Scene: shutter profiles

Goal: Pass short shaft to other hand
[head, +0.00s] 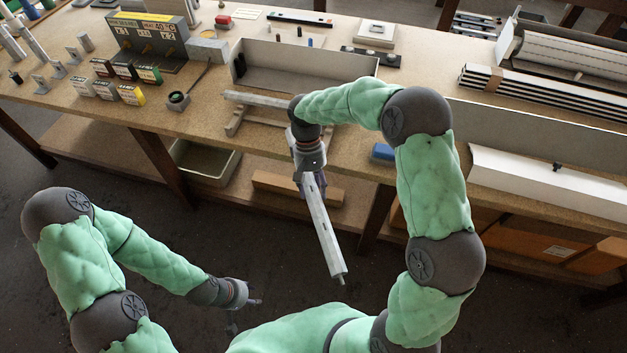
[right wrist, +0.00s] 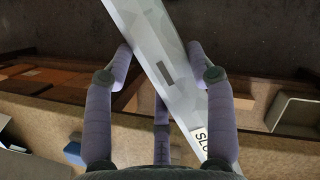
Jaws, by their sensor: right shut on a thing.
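The short shaft (head: 325,235) is a pale grey, straight-edged bar with a dark slot. It hangs tilted in front of the bench, its lower end free over the floor. My right gripper (head: 308,180) is shut on its upper part. In the right wrist view the shaft (right wrist: 160,62) runs diagonally between the fingers, with a white label reading "SLO" partly visible. My left gripper (head: 246,298) is low at the left, apart from the shaft and empty. Its small fingers look spread.
The bench (head: 215,125) behind carries a long grey tray (head: 300,68), a pale bar (head: 258,99) on a wooden cradle, small labelled boxes (head: 130,95) and white profiles at the right. A bin (head: 205,163) sits on the lower shelf. The space between my grippers is clear.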

